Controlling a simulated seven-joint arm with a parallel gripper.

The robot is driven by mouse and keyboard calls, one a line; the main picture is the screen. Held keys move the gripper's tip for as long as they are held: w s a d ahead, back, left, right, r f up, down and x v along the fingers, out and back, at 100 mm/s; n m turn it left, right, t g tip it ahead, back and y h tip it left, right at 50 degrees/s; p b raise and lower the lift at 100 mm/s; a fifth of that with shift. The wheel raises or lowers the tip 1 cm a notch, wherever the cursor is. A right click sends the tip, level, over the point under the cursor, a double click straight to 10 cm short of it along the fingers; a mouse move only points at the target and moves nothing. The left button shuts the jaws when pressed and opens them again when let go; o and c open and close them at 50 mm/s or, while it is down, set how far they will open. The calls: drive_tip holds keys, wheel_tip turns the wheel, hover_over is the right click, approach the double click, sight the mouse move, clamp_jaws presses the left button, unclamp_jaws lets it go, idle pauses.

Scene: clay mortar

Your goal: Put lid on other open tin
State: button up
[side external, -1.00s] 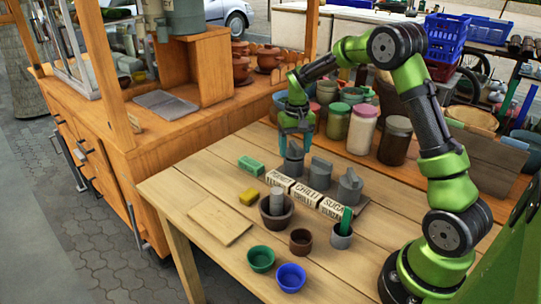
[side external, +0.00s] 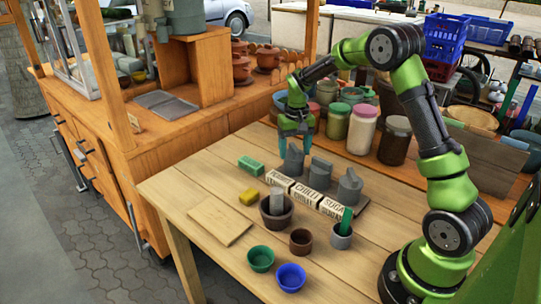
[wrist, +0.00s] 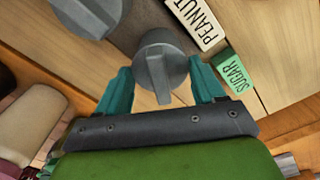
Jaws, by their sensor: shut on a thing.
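Three dark grey tins with ridged lids stand in a slanting row behind labelled blocks: a left tin (side external: 292,165), a middle tin (side external: 319,173) and a right tin (side external: 349,188). My gripper (side external: 296,141) points down over the left one. In the wrist view, a round grey lid with a bar handle (wrist: 164,66) sits between my teal fingertips (wrist: 162,70), which are at its two sides. Another grey round top (wrist: 85,14) shows at the upper left edge there. I cannot tell which tin is open, or whether the lid between my fingers touches the tin below.
Blocks marked PEANUT (side external: 280,181), CHILLI and SUGAR stand in front of the tins. A green block (side external: 250,165), yellow block (side external: 248,197), wooden board (side external: 220,221), mortar (side external: 277,219), cups and small bowls share the table. Jars (side external: 337,122) stand behind it.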

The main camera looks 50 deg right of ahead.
idle(0.3)
drive_tip(key=o, duration=1.1)
drive_tip(key=shift+o, duration=0.2)
drive_tip(key=shift+r, duration=3.45)
drive_tip(key=shift+r, duration=2.5)
drive_tip(key=c, duration=1.7)
